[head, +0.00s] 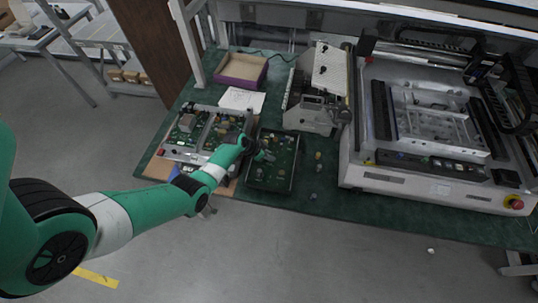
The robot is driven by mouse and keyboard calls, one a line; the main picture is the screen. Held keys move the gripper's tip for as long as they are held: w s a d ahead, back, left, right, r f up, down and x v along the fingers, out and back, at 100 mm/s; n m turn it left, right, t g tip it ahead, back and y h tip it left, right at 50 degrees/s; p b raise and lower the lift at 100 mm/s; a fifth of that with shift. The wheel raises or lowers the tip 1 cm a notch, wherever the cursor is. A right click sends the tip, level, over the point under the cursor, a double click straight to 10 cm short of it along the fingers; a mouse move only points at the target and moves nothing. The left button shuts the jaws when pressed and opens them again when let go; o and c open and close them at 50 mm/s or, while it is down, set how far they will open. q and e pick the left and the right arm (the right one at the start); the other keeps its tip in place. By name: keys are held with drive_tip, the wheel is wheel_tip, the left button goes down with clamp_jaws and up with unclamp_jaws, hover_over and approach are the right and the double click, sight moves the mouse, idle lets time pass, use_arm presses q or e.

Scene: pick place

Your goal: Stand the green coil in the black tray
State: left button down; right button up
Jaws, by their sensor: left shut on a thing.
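The black tray (270,191) lies on the green bench top at the centre, with a green board-like floor and several small parts in it. My left gripper (264,155) reaches in from the left, over the upper left part of the tray. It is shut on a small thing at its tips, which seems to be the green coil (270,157). The coil is very small here and partly hidden by the gripper, so its tilt and whether it touches the tray floor cannot be told. My right gripper is not in view.
A metal frame holding circuit boards (196,134) stands left of the tray, partly under my arm. Small loose parts (318,168) lie right of the tray. A purple box (241,72), a white feeder machine (318,95) and a large machine (430,180) stand around it.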

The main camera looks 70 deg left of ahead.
use_arm(q)
drive_tip(key=c, duration=0.7)
unclamp_jaws()
drive_tip(key=c, duration=0.3)
wheel_tip(320, 180, up, 7)
drive_tip(key=p, duration=0.7)
drive_tip(key=shift+r, duration=0.1)
drive_tip(key=shift+w, duration=0.1)
